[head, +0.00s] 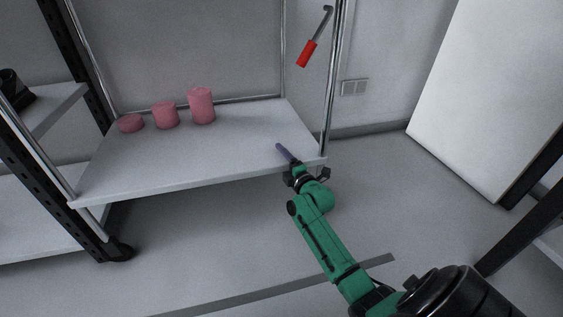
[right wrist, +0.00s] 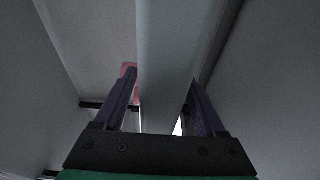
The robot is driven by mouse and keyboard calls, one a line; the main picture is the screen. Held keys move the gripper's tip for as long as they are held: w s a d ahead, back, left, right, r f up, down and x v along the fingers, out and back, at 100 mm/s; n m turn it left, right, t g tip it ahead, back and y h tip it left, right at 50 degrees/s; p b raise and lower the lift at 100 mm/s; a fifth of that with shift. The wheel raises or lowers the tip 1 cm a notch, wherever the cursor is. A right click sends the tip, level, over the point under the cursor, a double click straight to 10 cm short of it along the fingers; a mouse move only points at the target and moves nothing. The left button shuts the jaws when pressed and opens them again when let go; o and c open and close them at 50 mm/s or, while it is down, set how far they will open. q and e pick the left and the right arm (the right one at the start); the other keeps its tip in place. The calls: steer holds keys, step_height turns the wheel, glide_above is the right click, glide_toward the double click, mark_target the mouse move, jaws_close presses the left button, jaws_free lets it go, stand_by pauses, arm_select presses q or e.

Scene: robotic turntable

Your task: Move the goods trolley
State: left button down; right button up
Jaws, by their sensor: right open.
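One purple finger shows above the board; the other is hidden in the head view. In the right wrist view my right gripper (right wrist: 165,105) has its two purple fingers spread. A pale band, apparently the board's edge (right wrist: 165,60), runs between them, with no clear contact on both sides. My left gripper is not in view.
Three pink cylinders of rising height, the tallest one (head: 201,106) rightmost, stand on the board. A red-handled tool (head: 307,53) shows near the right post. A black-framed rack (head: 40,212) stands at left, a white panel (head: 480,90) at right.

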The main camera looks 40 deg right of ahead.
jaws_close()
stand_by(1.4)
